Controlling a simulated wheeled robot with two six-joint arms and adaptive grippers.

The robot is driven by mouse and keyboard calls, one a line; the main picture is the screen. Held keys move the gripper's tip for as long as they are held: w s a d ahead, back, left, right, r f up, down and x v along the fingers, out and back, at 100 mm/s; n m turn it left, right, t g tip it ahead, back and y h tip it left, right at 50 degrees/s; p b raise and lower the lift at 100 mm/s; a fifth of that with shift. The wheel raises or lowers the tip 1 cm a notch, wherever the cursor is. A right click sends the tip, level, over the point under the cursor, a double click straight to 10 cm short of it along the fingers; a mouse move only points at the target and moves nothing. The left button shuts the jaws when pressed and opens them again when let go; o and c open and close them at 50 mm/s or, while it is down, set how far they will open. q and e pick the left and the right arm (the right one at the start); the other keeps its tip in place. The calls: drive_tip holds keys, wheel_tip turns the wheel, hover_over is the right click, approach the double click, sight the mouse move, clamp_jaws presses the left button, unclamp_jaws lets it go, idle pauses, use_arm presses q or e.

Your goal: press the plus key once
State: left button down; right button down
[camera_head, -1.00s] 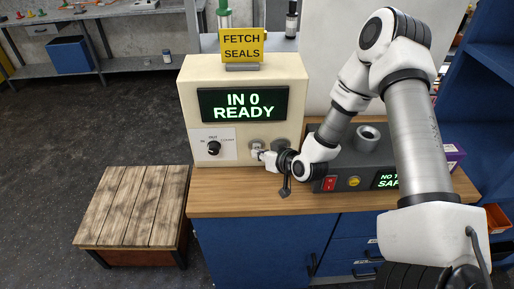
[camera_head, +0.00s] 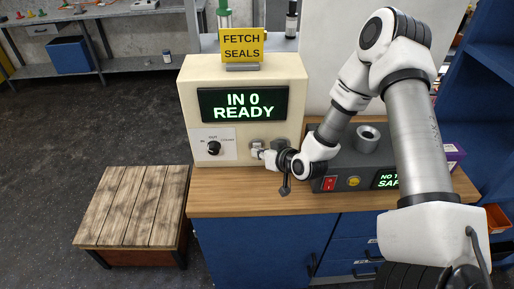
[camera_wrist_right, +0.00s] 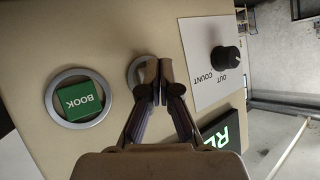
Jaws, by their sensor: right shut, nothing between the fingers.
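A cream cabinet (camera_head: 186,100) with a screen (camera_head: 240,104) reading "IN 0 READY" stands on the wooden bench. Two round keys sit low on its front face. In the right wrist view one is a green key marked BOOK (camera_wrist_right: 80,100) in a metal ring. The other key (camera_wrist_right: 135,72) is mostly hidden behind my fingers, so its label cannot be read. My right gripper (camera_head: 259,153) is shut and empty, its tips close in front of that key. Its fingertips also show in the wrist view (camera_wrist_right: 153,72); contact cannot be told. My left gripper is not in view.
A black knob (camera_head: 214,148) is left of the keys. A dark box (camera_head: 345,172) with a red switch (camera_head: 329,184) and yellow button (camera_head: 354,182) stands right, behind my right arm. A yellow FETCH SEALS sign (camera_head: 242,45) tops the cabinet. A wooden crate (camera_head: 130,205) stands left.

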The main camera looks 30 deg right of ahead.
drive_tip(key=shift+w+d, duration=0.1)
drive_tip(key=shift+w, duration=0.05)
drive_tip(key=shift+s+a, duration=0.2)
drive_tip(key=shift+s, duration=0.15)
idle(0.3)
drive_tip(key=s+a, duration=0.3)
drive_tip(key=s, duration=0.2)
idle(0.9)
